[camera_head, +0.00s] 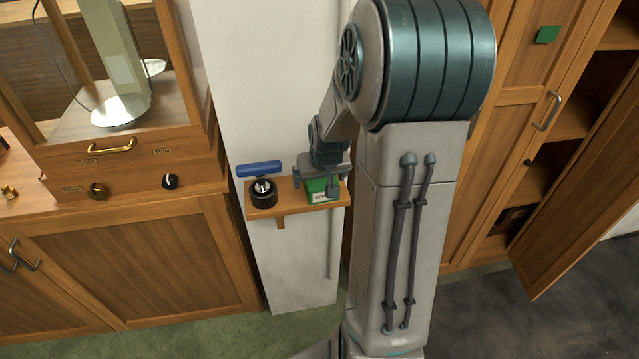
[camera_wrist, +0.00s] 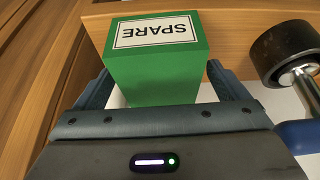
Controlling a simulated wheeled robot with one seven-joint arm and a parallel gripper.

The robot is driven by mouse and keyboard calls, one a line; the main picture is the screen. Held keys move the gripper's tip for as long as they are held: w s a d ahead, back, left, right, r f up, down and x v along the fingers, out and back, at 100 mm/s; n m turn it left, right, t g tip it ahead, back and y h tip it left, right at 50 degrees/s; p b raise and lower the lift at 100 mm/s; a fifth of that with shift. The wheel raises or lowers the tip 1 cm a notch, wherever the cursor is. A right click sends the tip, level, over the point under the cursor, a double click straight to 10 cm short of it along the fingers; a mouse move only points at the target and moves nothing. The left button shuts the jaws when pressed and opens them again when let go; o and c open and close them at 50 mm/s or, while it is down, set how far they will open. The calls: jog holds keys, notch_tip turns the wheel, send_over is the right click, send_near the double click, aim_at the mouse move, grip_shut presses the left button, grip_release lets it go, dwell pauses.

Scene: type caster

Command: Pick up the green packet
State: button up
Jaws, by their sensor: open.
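The green packet (camera_head: 317,189) sits on a small wooden wall shelf, toward its right end. In the wrist view the green packet (camera_wrist: 156,60) shows a white label reading "SPARE", upside down, and lies between my two fingers. My gripper (camera_head: 332,190) is at the packet from above in the head view, and partly hides it. My gripper (camera_wrist: 160,95) is open, with one finger on each side of the packet. I cannot tell whether either finger touches it.
The wooden shelf (camera_head: 285,210) also holds a black round object with a blue bar-shaped handle (camera_head: 259,169) on the left. It shows close to my right finger in the wrist view (camera_wrist: 285,52). A wooden cabinet (camera_head: 140,250) stands left; an open cabinet door (camera_head: 575,225) is right.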

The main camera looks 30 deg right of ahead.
jog(key=shift+f, duration=0.1)
dwell(0.3)
jog(key=c, duration=1.9)
jog(key=shift+w, duration=0.1)
jog(key=shift+c, duration=0.6)
jog(key=shift+r, duration=0.2)
